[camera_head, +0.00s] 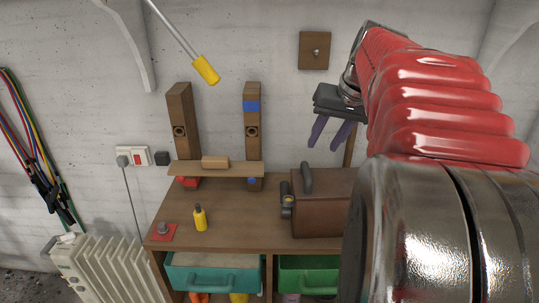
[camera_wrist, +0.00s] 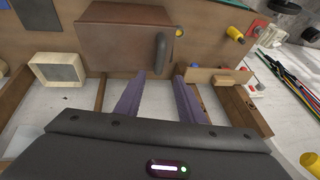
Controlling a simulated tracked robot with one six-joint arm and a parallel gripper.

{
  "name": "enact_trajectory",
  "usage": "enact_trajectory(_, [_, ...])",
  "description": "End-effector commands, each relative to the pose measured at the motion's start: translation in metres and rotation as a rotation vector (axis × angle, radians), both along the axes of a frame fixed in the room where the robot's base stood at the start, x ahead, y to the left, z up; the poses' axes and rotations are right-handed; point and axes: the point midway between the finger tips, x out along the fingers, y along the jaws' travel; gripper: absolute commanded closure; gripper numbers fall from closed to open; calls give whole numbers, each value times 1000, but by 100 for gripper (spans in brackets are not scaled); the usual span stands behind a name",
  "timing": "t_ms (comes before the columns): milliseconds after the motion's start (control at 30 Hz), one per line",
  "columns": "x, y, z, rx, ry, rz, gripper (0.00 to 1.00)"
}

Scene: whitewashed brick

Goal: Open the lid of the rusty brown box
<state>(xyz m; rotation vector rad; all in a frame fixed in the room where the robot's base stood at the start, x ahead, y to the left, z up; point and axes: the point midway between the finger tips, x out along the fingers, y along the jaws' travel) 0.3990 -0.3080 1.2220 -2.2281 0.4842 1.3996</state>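The rusty brown box (camera_head: 324,213) stands on the right part of the wooden bench, its right end hidden behind my arm. A dark curved handle (camera_head: 306,178) stands up at the top left of the box, and the lid looks closed. My gripper (camera_head: 331,138) is above the box and apart from it, with two purple fingers spread and nothing between them. In the wrist view, the box (camera_wrist: 122,42) is at the top, beyond the fingertips of my gripper (camera_wrist: 163,75). The handle (camera_wrist: 161,54) shows there between the fingers' directions.
The wooden bench (camera_head: 245,222) carries a yellow bottle (camera_head: 200,218) and a red-based button (camera_head: 162,231) at left. A shelf board (camera_head: 215,169) with a small wooden block (camera_head: 215,162) stands behind. A yellow-handled tool (camera_head: 206,70) hangs above. Teal (camera_head: 212,279) and green (camera_head: 307,277) drawers are below.

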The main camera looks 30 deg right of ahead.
Motion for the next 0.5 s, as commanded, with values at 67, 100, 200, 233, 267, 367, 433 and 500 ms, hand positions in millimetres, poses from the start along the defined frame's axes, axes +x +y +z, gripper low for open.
enact_trajectory(67, [4, 0, -10, 2, 2, 1, 64])
enact_trajectory(100, [6, 0, -15, 2, 2, 1, 64])
enact_trajectory(200, [13, -1, -28, 1, 1, 2, 64])
enact_trajectory(233, [15, -1, -33, 2, 2, 2, 64])
enact_trajectory(267, [17, -1, -37, 2, 3, 2, 64])
enact_trajectory(367, [23, -2, -51, 2, 2, 1, 64])
enact_trajectory(433, [28, -2, -61, 2, 2, 2, 64])
enact_trajectory(500, [33, -3, -71, 2, 3, 2, 64])
